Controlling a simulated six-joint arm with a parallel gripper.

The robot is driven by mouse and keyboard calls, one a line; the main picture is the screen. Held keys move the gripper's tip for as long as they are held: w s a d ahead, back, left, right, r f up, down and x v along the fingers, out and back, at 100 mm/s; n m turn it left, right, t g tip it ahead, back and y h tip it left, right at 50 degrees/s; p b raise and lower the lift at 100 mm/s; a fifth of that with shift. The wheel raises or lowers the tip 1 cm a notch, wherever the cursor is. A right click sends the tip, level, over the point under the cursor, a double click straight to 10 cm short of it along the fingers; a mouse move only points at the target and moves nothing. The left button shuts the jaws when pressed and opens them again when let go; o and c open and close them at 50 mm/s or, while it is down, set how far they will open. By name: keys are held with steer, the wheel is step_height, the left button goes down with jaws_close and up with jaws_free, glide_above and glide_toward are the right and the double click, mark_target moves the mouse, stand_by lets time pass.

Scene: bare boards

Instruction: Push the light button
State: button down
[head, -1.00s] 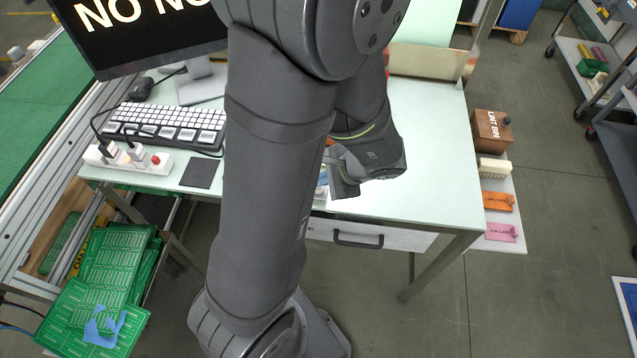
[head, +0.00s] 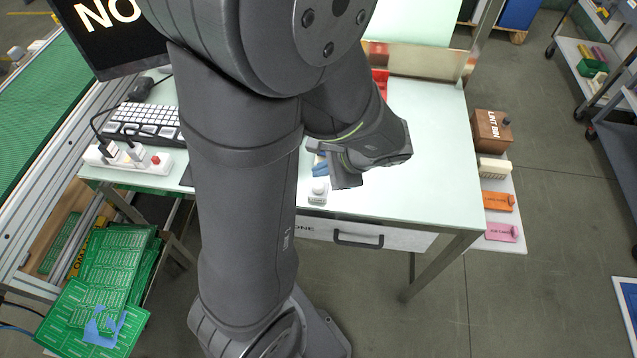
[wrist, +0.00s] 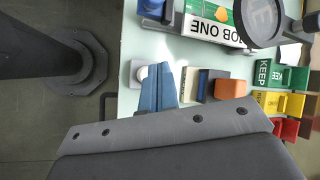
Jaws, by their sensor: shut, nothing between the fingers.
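A small white box with a round top (head: 318,191), which looks like the light button, sits near the front edge of the table. It also shows in the wrist view (wrist: 137,73), partly covered by my fingers. My gripper (head: 320,164) is shut and empty, its blue fingers just behind the white box in the head view. In the wrist view the blue fingers (wrist: 158,80) are together and overlap the right side of the white box. I cannot tell whether they touch it.
The table's right side (head: 435,150) is clear.

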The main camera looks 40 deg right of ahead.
mark_target(321, 186)
steer(key=shift+r, duration=1.5)
steer(key=shift+f, duration=0.1)
steer(key=shift+f, duration=1.4)
step_height(321, 186, up, 6)
steer(key=shift+r, duration=0.25)
steer(key=shift+f, duration=0.1)
